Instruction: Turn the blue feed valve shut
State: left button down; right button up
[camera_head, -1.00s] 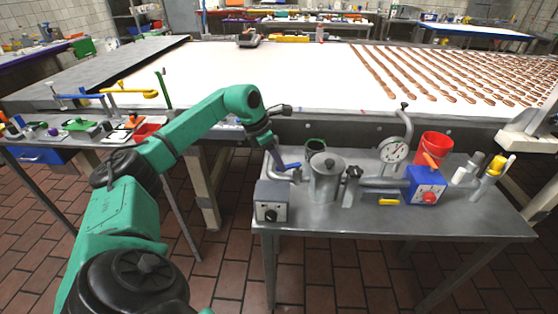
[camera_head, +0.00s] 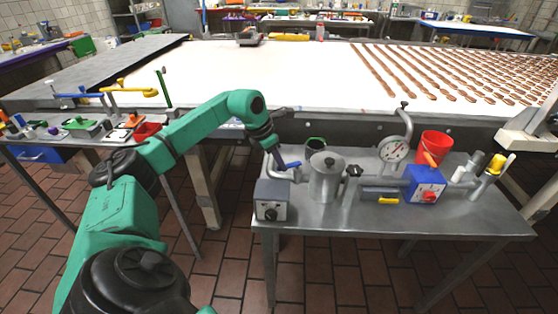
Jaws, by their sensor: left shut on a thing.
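The blue feed valve's lever (camera_head: 290,165) is on the pipework at the left end of the grey metal table, just left of the steel pot (camera_head: 326,177). My left gripper (camera_head: 277,161) comes down from the back left and is shut on the blue lever. The gripper's dark fingers hide part of the lever and its pivot. The lever's blue end shows to the right of the fingers, lying nearly level. My right gripper is not in view.
A grey control box (camera_head: 271,202) stands in front of the valve. A pressure gauge (camera_head: 395,150), a blue box (camera_head: 424,186) and a red bucket (camera_head: 434,147) stand to the right. The white conveyor (camera_head: 270,75) runs behind. The table's front right (camera_head: 470,220) is clear.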

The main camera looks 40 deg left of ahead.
aim_at(288, 166)
pick_arm(q)
jog(key=d+n+y, duration=0.1)
jog(key=n, duration=0.2)
jog(key=d+n+y+p, duration=0.1)
jog(key=d+n, duration=0.1)
jog(key=n, duration=0.1)
jog(key=shift+s+d+r+t, duration=0.15)
jog(key=shift+s+d+t, duration=0.05)
jog(key=shift+t, duration=0.1)
jog(key=shift+w+d+n+g+y, duration=0.2)
jog(key=shift+d+n+y, duration=0.3)
jog(key=shift+n, duration=0.6)
jog(key=shift+w+d+n+g+y, duration=0.2)
jog(key=shift+d+n+y, duration=0.25)
jog(key=shift+n, duration=0.65)
jog(key=shift+w+d+n+g+y, duration=0.15)
jog(key=shift+d+n+y, duration=0.35)
jog(key=shift+n, duration=0.6)
jog(key=c, duration=0.8)
grip_release()
jog(key=shift+o, duration=0.2)
